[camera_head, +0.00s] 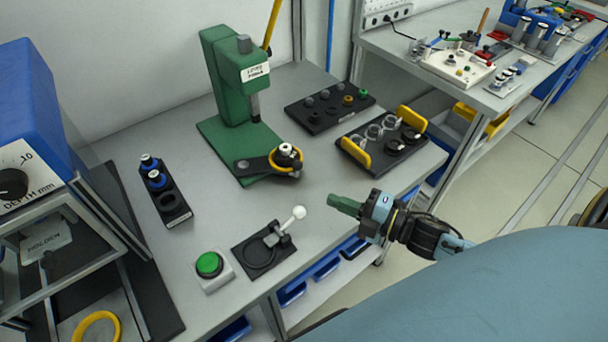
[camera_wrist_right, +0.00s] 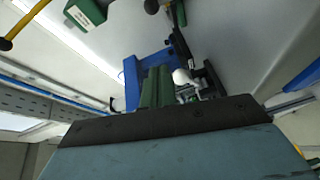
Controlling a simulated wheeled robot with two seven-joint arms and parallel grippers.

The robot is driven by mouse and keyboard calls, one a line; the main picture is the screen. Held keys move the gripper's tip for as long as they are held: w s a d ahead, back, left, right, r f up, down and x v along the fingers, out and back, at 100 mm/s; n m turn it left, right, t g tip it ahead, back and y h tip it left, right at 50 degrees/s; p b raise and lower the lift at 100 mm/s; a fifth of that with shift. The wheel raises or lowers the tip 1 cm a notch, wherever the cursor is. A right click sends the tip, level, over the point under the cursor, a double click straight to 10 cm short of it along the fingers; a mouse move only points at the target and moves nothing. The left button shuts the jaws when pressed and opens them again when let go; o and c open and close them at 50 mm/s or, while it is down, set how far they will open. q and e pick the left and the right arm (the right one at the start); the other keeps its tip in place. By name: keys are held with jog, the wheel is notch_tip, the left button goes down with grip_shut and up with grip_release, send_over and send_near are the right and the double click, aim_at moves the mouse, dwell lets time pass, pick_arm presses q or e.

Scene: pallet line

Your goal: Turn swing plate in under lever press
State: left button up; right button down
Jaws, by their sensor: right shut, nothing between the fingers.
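The green lever press (camera_head: 228,85) stands at the back of the grey table, its yellow lever (camera_head: 271,24) raised. The dark swing plate (camera_head: 258,164) reaches from the press base toward the right. Its outer end carries a yellow ring with a part in it (camera_head: 287,157), in front of and to the right of the ram, not under it. My right gripper (camera_head: 338,204) is shut and empty over the table's front right edge, apart from the plate. The right wrist view shows its green fingers (camera_wrist_right: 156,88) together. My left gripper is not in view.
A green button (camera_head: 209,265) and a black fixture with a white-knobbed lever (camera_head: 262,252) sit at the front. A black holder with blue-topped parts (camera_head: 170,200) stands left. Two black trays (camera_head: 330,105) lie right of the press. The table between plate and front fixture is clear.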

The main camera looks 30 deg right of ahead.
jog(key=x, duration=0.9)
jog(key=shift+w+a+r, duration=0.15)
jog(key=shift+w, duration=0.05)
jog(key=w+d, duration=0.1)
jog(key=w, duration=0.1)
jog(key=shift+w+d+f, duration=0.35)
jog(key=shift+f, duration=0.05)
jog(key=shift+w+d+f, duration=0.1)
jog(key=shift+w+d, duration=0.2)
jog(key=shift+d, duration=0.05)
jog(key=w+d, duration=0.1)
jog(key=w+d+b, duration=0.1)
jog(key=shift+w+d+f, duration=0.1)
jog(key=shift+w+d, duration=0.15)
jog(key=shift+d, duration=0.05)
jog(key=shift+w+d+b, duration=0.35)
jog(key=shift+w, duration=0.05)
jog(key=shift+s, duration=0.1)
jog(key=shift+a, duration=0.1)
